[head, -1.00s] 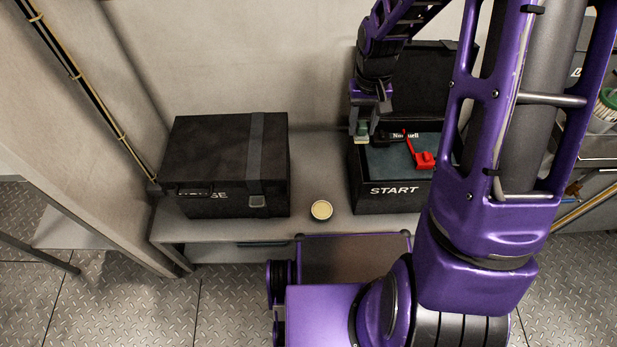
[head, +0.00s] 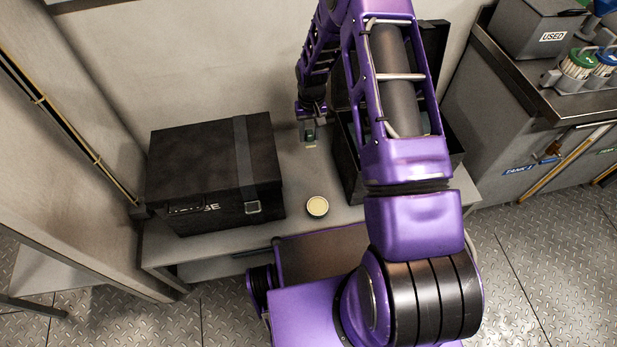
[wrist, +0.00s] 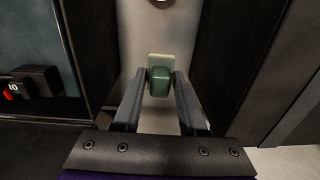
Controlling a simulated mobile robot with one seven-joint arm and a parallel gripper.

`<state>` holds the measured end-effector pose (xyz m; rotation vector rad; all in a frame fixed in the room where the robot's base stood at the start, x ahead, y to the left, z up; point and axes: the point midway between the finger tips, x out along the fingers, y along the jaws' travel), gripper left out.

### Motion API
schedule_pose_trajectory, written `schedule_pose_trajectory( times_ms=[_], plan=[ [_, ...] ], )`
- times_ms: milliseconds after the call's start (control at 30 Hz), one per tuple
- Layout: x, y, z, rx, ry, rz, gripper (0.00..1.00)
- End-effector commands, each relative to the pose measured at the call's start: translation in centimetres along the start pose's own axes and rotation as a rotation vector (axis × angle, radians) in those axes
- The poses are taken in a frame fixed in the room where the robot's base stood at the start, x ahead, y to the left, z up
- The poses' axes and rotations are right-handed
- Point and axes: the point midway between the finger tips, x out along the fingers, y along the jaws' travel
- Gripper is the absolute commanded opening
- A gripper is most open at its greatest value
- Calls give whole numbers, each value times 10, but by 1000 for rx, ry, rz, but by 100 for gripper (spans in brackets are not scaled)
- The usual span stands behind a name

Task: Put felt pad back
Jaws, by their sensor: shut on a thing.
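My gripper (head: 309,126) is shut on the felt pad (wrist: 161,82), a small green block with a pale green flat base. In the wrist view the fingers grip the green block from both sides, and the pale base shows beyond it. In the head view the felt pad (head: 310,145) hangs above the bench, in the gap between the two black boxes. The open box (head: 350,175) is just right of it; my arm hides most of this box in the head view.
A closed black box (head: 205,175) stands on the left of the bench (head: 295,228). A round tin with a cream top (head: 317,206) sits near the bench's front edge. In the wrist view a black item and a red item (wrist: 8,92) lie in the open box.

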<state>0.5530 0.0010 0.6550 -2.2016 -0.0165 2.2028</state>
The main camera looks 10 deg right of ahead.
Motion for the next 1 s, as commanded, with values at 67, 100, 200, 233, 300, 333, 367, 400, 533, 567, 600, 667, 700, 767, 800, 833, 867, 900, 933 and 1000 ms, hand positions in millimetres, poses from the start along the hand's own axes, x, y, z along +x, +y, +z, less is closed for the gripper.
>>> schedule_pose_trajectory(
  times_ms=[67, 100, 200, 233, 300, 333, 367, 400, 533, 567, 600, 667, 700, 767, 800, 833, 867, 900, 933, 1000],
  plan=[
    [36, 1, -6, -2, -6, 4, 0],
    [50, 1, -8, -3, -5, 7, 0],
    [78, 3, -13, -6, -3, 12, 0],
    [85, 3, -14, -7, -3, 13, 0],
    [98, 4, -15, -9, -2, 17, 0],
    [103, 4, -16, -10, -2, 18, 0],
    [106, 4, -16, -10, -2, 19, 0],
    [110, 4, -16, -11, -2, 20, 0],
    [131, 5, -16, -12, -3, 21, 0],
    [137, 5, -16, -12, -3, 21, 0],
    [145, 5, -16, -12, -3, 21, 0],
    [157, 6, -16, -12, -2, 21, 0],
    [163, 6, -16, -12, -2, 20, 0],
    [170, 6, -17, -11, -1, 20, 0],
    [174, 6, -17, -11, -1, 20, 0],
    [176, 6, -17, -11, -1, 20, 0],
    [177, 6, -17, -11, 0, 20, 0],
    [179, 6, -17, -11, 0, 20, 0],
    [182, 6, -17, -11, -1, 20, 0],
    [190, 6, -16, -11, -2, 20, 0]
  ],
)
